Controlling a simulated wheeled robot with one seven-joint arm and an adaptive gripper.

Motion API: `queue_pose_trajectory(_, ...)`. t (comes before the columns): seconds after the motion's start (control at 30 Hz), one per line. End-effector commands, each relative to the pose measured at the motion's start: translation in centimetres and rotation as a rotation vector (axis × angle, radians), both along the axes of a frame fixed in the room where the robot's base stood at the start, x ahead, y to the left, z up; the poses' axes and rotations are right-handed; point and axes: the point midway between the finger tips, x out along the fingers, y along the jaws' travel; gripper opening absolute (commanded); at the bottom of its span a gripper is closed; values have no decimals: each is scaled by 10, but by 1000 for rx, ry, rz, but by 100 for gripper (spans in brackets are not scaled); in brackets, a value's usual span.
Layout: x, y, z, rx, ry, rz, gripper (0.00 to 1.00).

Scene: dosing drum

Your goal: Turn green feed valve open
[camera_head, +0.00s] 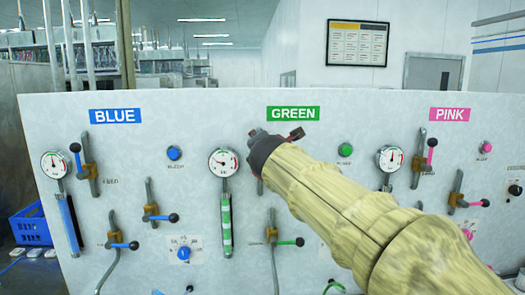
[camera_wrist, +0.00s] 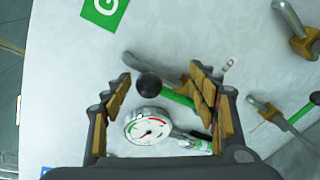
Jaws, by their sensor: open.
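The green feed valve's lever (camera_wrist: 180,98) shows in the wrist view with its black ball knob (camera_wrist: 148,86). The knob lies between the two open fingers of my gripper (camera_wrist: 166,98), nearer the left one; I see no clear contact. The lever slants down to the right, beside a grey-brown pipe (camera_wrist: 140,66), and its far end is hidden behind the right finger. In the head view my gripper (camera_head: 276,142) is at the panel just below the GREEN label (camera_head: 293,113), and my arm hides most of this valve.
A round gauge (camera_head: 224,163) with a green-filled level tube (camera_head: 226,222) stands left of my gripper; the gauge (camera_wrist: 149,126) also shows near the fingers. A lower green-handled valve (camera_head: 272,239) and a green button (camera_head: 345,149) are nearby. Blue (camera_head: 115,116) and pink (camera_head: 450,114) sections flank it.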

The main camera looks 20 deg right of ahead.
Motion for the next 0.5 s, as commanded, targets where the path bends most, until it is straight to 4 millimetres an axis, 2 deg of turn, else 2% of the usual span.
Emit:
queue_pose_trajectory(0.17, -11, 3, 5, -1, -4, 1, 59)
queue_pose_trajectory(0.5, -73, 23, 17, 0, -4, 4, 59)
